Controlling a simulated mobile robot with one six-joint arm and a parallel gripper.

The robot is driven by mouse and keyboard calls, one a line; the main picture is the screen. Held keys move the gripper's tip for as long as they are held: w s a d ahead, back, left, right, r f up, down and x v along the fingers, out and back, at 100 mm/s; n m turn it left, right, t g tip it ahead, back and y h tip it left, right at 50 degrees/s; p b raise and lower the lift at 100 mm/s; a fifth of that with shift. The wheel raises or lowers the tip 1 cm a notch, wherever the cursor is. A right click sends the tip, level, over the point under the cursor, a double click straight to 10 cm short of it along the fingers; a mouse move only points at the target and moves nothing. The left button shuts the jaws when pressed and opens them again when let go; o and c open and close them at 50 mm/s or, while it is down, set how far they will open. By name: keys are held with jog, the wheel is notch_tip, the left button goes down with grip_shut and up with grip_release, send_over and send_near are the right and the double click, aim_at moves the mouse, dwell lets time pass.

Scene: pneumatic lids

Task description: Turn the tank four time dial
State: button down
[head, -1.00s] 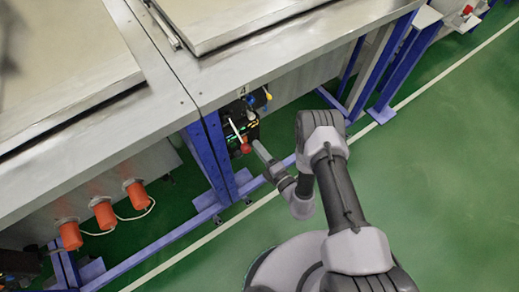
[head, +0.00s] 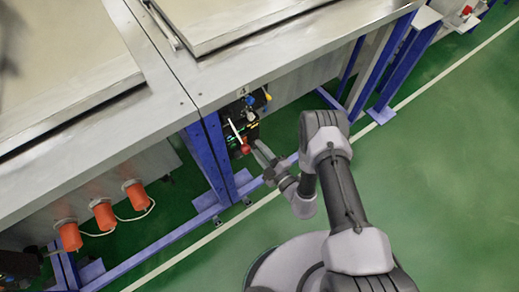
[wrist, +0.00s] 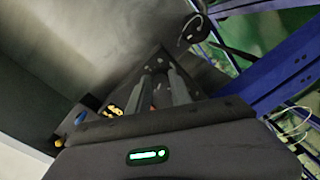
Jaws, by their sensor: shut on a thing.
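The tank four control panel (head: 254,129) is a dark box with small lit displays, under the number 4 on the steel tank front. A white lever with a red ball (head: 245,149) stands at its lower left. My gripper (head: 258,146) reaches the panel's lower right, close to the red ball. In the wrist view my gripper's fingers (wrist: 166,88) are close together against the dark panel, shut on what appears to be the time dial. The dial itself is hidden between the fingers.
A blue knob (head: 250,100) and a yellow one (head: 268,97) sit above the panel. Blue frame posts (head: 208,160) stand to its left. Several orange-red cylinders (head: 103,213) with a white cable hang farther left. The green floor (head: 440,190) at the right is open.

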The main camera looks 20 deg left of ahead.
jog(key=shift+w+r, duration=0.1)
dwell(0.3)
jog(key=c, duration=1.2)
grip_release()
jog(key=shift+a, duration=0.1)
jog(key=shift+o, duration=0.2)
